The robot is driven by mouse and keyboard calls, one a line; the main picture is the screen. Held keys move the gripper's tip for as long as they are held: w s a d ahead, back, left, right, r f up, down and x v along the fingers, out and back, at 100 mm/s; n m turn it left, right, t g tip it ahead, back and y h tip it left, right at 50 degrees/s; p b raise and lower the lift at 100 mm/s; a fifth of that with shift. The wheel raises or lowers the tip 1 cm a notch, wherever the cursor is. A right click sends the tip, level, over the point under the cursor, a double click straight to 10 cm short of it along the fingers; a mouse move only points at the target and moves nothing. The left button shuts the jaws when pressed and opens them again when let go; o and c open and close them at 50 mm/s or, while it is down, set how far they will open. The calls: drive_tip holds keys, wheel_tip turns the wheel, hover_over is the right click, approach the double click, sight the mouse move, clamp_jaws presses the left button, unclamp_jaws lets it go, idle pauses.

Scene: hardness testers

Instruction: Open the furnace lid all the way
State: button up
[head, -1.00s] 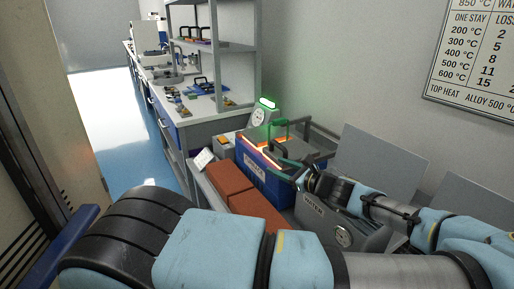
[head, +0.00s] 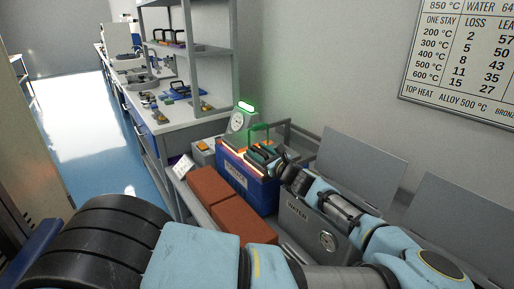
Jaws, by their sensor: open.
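The blue furnace (head: 240,183) stands on the bench in the middle of the head view, with orange glow at its top. A green handle (head: 265,128) rises upright above its back right part. My own arm and the dark pieces over the top hide much of the lid, so its exact angle is unclear. My gripper (head: 277,160) is open at the furnace's right side, close to its top edge and below the green handle. I cannot tell if it touches the lid.
Red-brown blocks (head: 209,186) lie in front of the furnace. A grey water tank (head: 302,228) stands to its right, with a raised grey panel (head: 357,168) behind. A dial with a green light (head: 241,119) stands behind. A shelved workbench (head: 190,126) is at left.

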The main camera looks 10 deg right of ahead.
drive_tip(key=shift+w+a, duration=0.15)
drive_tip(key=shift+w, duration=0.2)
drive_tip(key=shift+c, duration=0.2)
clamp_jaws()
idle(1.0)
